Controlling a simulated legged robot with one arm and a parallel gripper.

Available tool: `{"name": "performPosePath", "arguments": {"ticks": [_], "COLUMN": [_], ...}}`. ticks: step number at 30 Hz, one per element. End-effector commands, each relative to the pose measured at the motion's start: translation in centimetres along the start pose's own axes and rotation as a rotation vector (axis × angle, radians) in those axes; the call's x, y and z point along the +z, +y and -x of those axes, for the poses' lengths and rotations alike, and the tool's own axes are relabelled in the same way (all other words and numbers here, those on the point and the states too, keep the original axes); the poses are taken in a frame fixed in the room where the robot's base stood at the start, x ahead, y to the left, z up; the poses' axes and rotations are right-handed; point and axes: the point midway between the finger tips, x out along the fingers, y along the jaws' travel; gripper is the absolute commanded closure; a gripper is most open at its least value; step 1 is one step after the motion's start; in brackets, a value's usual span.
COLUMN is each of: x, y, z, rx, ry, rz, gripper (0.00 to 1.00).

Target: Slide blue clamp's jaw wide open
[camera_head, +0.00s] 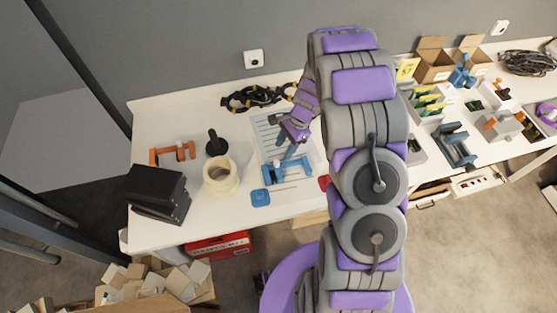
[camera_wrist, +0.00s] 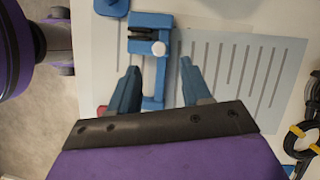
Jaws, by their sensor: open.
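The blue clamp (camera_head: 287,173) lies on a pale lined sheet on the white table, in front of my arm. My gripper (camera_wrist: 158,72) is open, one finger on each side of the clamp's long bar, with gaps visible. Whether a finger touches the clamp, I cannot tell. In the head view my gripper (camera_head: 288,145) is just behind the clamp, pointing down. Its palm hides the clamp's near surroundings in the wrist view.
A blue piece (camera_head: 260,198) and a red piece (camera_head: 324,183) lie close to the clamp. An orange clamp (camera_head: 172,152), tape roll (camera_head: 221,177), black stand (camera_head: 215,145) and black box (camera_head: 157,194) stand left. Black-and-yellow cables (camera_head: 255,97) lie behind. Cartons (camera_head: 435,66) stand right.

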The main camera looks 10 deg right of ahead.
Motion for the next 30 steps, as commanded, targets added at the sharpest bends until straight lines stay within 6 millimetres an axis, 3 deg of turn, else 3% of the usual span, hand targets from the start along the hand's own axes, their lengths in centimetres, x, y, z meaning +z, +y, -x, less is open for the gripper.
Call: {"name": "performPosePath", "arguments": {"ticks": [1, 6, 12, 24, 30], "x": [0.0, 0.0, 0.1, 0.0, 0.0], "y": [0.2, 0.1, 0.0, 0.0, 0.0], "z": [-1.3, -4.2, -6.2, -6.6, -6.6], "rx": [0.006, 0.003, 0.001, 0.000, 0.000], "ry": [-0.004, -0.001, -0.002, 0.000, 0.000], "rz": [-0.002, -0.001, 0.000, 0.000, 0.000], "gripper": [0.52, 0.52, 0.52, 0.53, 0.72]}}
